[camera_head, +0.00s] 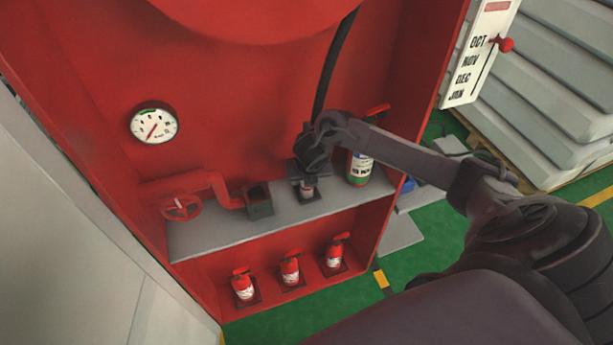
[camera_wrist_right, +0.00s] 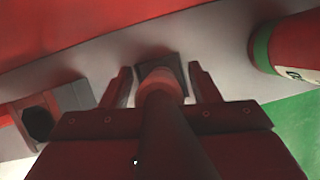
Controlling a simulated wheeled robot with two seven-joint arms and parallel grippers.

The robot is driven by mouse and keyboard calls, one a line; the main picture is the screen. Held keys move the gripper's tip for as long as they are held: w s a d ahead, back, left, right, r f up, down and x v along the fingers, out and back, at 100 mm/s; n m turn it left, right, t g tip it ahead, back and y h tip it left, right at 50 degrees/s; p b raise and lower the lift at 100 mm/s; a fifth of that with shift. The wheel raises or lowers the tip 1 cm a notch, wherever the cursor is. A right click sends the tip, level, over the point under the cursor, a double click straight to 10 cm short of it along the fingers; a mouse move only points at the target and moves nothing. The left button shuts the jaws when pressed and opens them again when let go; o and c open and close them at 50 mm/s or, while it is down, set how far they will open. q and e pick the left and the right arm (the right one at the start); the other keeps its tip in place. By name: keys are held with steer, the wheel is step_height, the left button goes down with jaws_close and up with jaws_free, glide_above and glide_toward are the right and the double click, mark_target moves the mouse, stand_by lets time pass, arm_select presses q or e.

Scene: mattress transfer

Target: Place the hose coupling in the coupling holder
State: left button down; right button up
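The hose coupling is a dark, reddish-brown cylinder (camera_wrist_right: 166,98) on the end of a black hose (camera_head: 334,62). In the right wrist view, its tip meets a dark square block, the coupling holder (camera_wrist_right: 177,68), on the grey shelf. I cannot tell how deep it sits. My right gripper (camera_head: 307,186) is over the holder. In the right wrist view its fingers (camera_wrist_right: 162,84) stand apart on both sides of the coupling with gaps, so it is open. My left gripper is not in view.
The grey shelf (camera_head: 222,235) carries a square dark pipe outlet (camera_head: 259,208) left of the holder and a fire extinguisher (camera_head: 360,168) close on the right. A red valve wheel (camera_head: 181,208) is farther left. Small extinguishers stand below. A pallet stack (camera_head: 545,90) is at the right.

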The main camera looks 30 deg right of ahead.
steer(key=shift+r, duration=0.45)
steer(key=p+v, duration=0.3)
steer(key=v, duration=0.8)
steer(key=shift+r, duration=0.2)
steer(key=shift+s, duration=0.1)
